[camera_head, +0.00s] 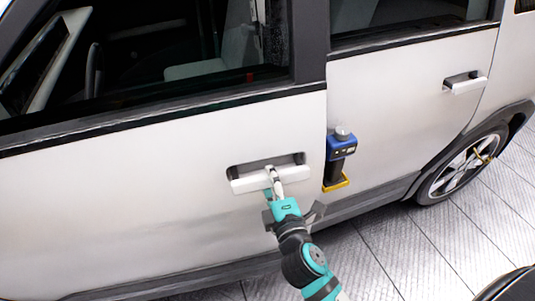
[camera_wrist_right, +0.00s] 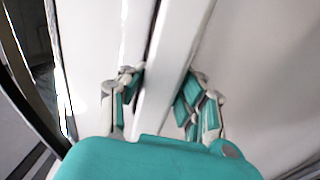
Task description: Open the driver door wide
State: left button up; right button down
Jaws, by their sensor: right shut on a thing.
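The light silver driver door (camera_head: 140,200) fills the left of the head view. Its rear edge and window line are offset from the rear door (camera_head: 400,110), so it looks partly swung out. The pale driver door handle (camera_head: 247,184) is a bar across a dark recess. My right gripper (camera_head: 271,177) is shut on this handle. In the right wrist view the handle bar (camera_wrist_right: 170,65) runs between the fingers of my right gripper (camera_wrist_right: 160,90). The fingertips hide part of the bar in the head view. My left gripper is not in view.
A blue and black tool (camera_head: 341,148) with a yellow base shows just beside the door's rear edge. The rear door handle (camera_head: 465,82) and rear wheel (camera_head: 465,168) are at right. Bare paneled floor (camera_head: 400,240) lies at lower right.

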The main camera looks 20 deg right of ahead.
jog(key=shift+m+h, duration=0.3)
jog(key=shift+h, duration=0.1)
jog(key=s, duration=0.1)
jog(key=s+b, duration=0.1)
jog(key=s, duration=0.2)
jog(key=shift+s+a+b, duration=0.2)
jog(key=shift+a+b, duration=0.1)
jog(key=s+a+h+b, duration=0.1)
jog(key=s+b, duration=0.3)
jog(key=s, duration=0.2)
jog(key=shift+s+a+m, duration=0.15)
jog(key=shift+a+m, duration=0.05)
jog(key=shift+m, duration=0.2)
jog(key=shift+b, duration=0.3)
